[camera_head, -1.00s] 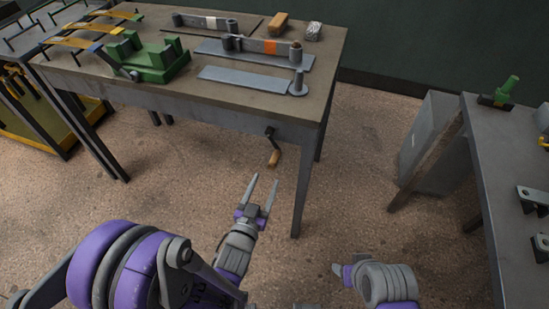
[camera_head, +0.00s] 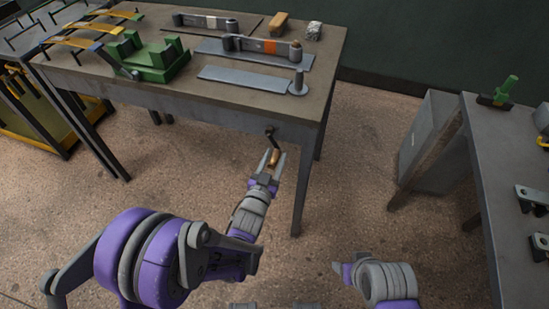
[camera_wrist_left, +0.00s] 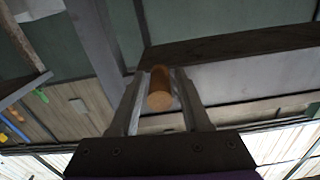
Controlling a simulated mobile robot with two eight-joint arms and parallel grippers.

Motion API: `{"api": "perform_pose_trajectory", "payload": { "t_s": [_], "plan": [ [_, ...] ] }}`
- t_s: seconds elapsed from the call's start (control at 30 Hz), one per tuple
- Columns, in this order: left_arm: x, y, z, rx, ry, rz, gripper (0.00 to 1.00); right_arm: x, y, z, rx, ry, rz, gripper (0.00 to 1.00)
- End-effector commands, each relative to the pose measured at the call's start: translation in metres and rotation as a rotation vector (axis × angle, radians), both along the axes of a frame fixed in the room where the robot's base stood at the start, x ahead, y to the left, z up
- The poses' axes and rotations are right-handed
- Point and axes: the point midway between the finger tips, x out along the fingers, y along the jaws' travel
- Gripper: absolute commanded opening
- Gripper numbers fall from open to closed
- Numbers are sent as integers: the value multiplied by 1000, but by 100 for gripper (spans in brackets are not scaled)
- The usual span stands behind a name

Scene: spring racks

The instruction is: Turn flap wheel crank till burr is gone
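The crank (camera_head: 269,136) hangs at the bench's front edge, with a dark arm and a wooden handle (camera_head: 275,157) pointing down. My left gripper (camera_head: 273,160) is open, with its two fingers on either side of the handle. In the left wrist view the handle (camera_wrist_left: 160,93) sits between the fingers (camera_wrist_left: 160,95), with a narrow gap showing at its sides. I cannot make out the flap wheel or a burr. My right gripper (camera_head: 341,268) is low at right, seen only in part.
The bench (camera_head: 195,94) carries a green fixture (camera_head: 150,57), a flat grey plate (camera_head: 243,80), an orange-brown block (camera_head: 280,23) and a pale block (camera_head: 313,31). A bench leg (camera_head: 301,190) stands just right of the left gripper. Another table (camera_head: 495,160) stands at right. Floor between is clear.

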Motion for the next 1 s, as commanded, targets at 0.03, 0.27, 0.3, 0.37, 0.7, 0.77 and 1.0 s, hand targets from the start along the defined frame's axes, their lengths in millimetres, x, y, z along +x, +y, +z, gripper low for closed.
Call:
{"api": "perform_pose_trajectory", "payload": {
  "t_s": [0.03, 0.27, 0.3, 0.37, 0.7, 0.77, 1.0],
  "plan": [
    [0, 0, 0, 0, 0, 0, 36, 0, 0, 0, 0, 0, 0, 60],
    [0, 0, 0, 0, 0, 0, 0, 0, 0, 0, 0, 0, 0, 60],
    [0, 0, 0, 0, 0, 0, 0, 0, 0, 0, 0, 0, 0, 60],
    [0, 0, 0, 0, 0, 0, 0, 0, 0, 0, 0, 0, 0, 60],
    [0, 0, 0, 0, 0, 0, 0, 0, 0, 0, 0, 0, 0, 60],
    [0, 0, 0, 0, 0, 0, 0, 0, 0, 0, 0, 0, 0, 60],
    [0, 0, 0, 0, 0, 0, 0, 0, 0, 0, 0, 0, 0, 60]
  ]
}}
